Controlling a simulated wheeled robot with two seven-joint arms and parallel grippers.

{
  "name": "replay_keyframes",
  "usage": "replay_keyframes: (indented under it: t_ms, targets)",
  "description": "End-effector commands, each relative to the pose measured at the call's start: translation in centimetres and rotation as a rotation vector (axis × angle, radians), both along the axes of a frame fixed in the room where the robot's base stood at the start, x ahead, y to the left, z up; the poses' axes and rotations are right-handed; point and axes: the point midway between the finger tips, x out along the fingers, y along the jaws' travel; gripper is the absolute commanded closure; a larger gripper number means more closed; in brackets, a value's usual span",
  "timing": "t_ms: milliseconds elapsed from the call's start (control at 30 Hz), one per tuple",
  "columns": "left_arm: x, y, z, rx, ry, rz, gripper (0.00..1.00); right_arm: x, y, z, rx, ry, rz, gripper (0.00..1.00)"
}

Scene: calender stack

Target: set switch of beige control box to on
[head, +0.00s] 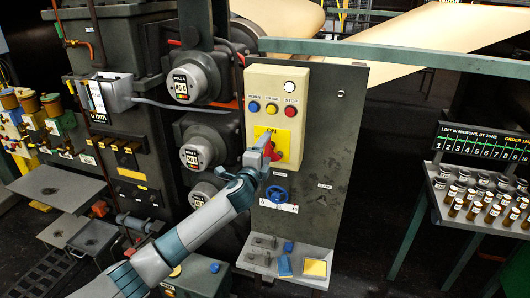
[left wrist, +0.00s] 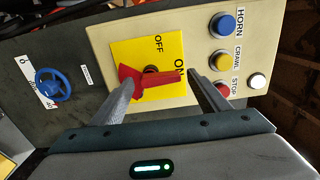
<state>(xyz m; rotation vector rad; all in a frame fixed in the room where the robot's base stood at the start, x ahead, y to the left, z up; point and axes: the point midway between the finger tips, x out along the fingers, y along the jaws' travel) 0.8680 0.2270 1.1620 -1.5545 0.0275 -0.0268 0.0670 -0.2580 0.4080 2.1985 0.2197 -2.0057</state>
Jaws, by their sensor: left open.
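The beige control box (head: 299,110) stands upright on a dark grey panel. Its yellow switch plate (head: 293,133) carries ON at the top. In the left wrist view the box (left wrist: 101,38) appears turned on its side, with OFF and ON on the yellow plate (left wrist: 130,50). The red switch handle (left wrist: 155,82) points at the ON label there. In the head view the handle (head: 276,154) is partly hidden by my left gripper (head: 268,146). That gripper is open at the switch, its fingers (left wrist: 160,80) on either end of the handle. I cannot tell whether they touch it.
Blue, yellow and red buttons (head: 271,107) and a white lamp (head: 290,86) sit above the switch. A blue handwheel (head: 277,194) and a small shelf (head: 288,264) are below. A sample rack (head: 480,165) is at the right.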

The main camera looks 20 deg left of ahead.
Motion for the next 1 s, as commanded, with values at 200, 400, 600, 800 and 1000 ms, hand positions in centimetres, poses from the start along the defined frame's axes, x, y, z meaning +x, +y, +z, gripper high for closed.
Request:
replay_keyframes:
  t_ms: [200, 400, 600, 800, 1000]
  targets:
    - [-0.4, 0.1, 0.0, 0.000, -0.001, 0.000, 0.31, 0.0, 0.0, -0.2, 0.000, 0.000, 0.000, 0.35]
    - [-2.0, 0.1, -0.1, 0.000, -0.001, 0.000, 0.31, 0.0, 0.0, -0.7, 0.000, 0.000, 0.000, 0.35]
    - [-4.7, 0.2, -0.3, 0.000, -0.001, -0.001, 0.31, 0.0, 0.0, -1.6, 0.000, 0.000, 0.000, 0.35]
    - [-8.1, 0.3, -0.3, -0.001, -0.002, -0.002, 0.31, 0.0, 0.1, -2.6, 0.000, 0.000, -0.001, 0.35]
    - [-11.6, 0.3, -0.3, -0.001, 0.000, -0.002, 0.31, 0.0, 0.2, -3.7, 0.002, -0.001, -0.001, 0.35]
